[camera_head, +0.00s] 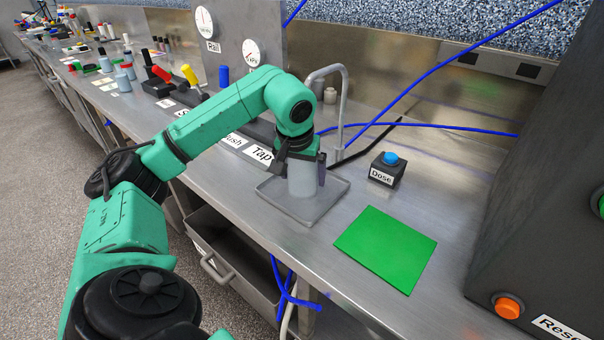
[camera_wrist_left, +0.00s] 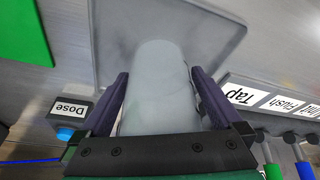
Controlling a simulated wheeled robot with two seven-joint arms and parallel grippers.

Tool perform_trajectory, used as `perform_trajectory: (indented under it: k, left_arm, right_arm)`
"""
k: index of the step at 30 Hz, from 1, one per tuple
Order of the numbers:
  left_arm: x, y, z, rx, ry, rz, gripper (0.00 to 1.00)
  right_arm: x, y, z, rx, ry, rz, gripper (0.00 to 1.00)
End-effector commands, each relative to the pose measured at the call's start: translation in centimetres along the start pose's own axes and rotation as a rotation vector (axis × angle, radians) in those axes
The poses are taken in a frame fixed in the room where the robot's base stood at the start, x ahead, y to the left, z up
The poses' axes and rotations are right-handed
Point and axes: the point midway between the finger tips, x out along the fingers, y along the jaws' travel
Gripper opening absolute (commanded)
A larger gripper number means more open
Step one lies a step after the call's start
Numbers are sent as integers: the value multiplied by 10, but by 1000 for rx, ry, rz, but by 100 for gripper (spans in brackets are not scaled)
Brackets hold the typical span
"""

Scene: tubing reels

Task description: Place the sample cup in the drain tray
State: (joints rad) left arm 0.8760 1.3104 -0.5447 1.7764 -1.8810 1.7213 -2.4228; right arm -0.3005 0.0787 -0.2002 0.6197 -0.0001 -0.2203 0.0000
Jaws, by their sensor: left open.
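The sample cup (camera_head: 301,180) is a pale grey cylinder standing upright in the grey drain tray (camera_head: 333,189), under the bent tap spout. My left gripper (camera_head: 302,165) is at the cup from above, its fingers on either side of it. In the left wrist view the cup (camera_wrist_left: 160,88) lies between the two dark fingers (camera_wrist_left: 160,95) of the open gripper. Narrow gaps seem to show beside the cup, but whether a finger touches it I cannot tell. The tray (camera_wrist_left: 215,40) shows behind it. My right gripper is not in view.
The grey spout (camera_head: 342,100) rises close behind the tray. A Dose box with a blue button (camera_head: 387,170) and a green mat (camera_head: 386,248) are to the right. A dark box with an orange button (camera_head: 508,306) stands far right. Blue tubing (camera_head: 440,126) crosses behind.

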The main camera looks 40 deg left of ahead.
Motion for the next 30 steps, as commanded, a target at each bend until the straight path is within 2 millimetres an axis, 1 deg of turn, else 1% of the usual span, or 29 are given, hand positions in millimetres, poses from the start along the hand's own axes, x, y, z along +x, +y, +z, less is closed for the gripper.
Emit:
perform_trajectory:
  k: [5,12,14,15,16,18,21,30]
  left_arm:
    - [-25,1,-1,0,4,4,100]
    - [-77,1,-2,-1,5,4,100]
    - [-89,1,-2,0,4,4,100]
    - [-97,0,-1,0,4,3,100]
    - [-105,0,-2,0,4,1,100]
    - [-114,0,-2,0,3,0,100]
    - [-121,0,-1,0,1,1,100]
    - [-120,0,0,-1,0,0,100]
  right_arm:
    - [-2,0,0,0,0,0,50]
    - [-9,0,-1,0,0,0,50]
    - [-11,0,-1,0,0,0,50]
    - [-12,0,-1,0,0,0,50]
    - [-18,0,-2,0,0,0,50]
    - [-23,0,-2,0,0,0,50]
    - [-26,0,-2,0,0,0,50]
    - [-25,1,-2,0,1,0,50]
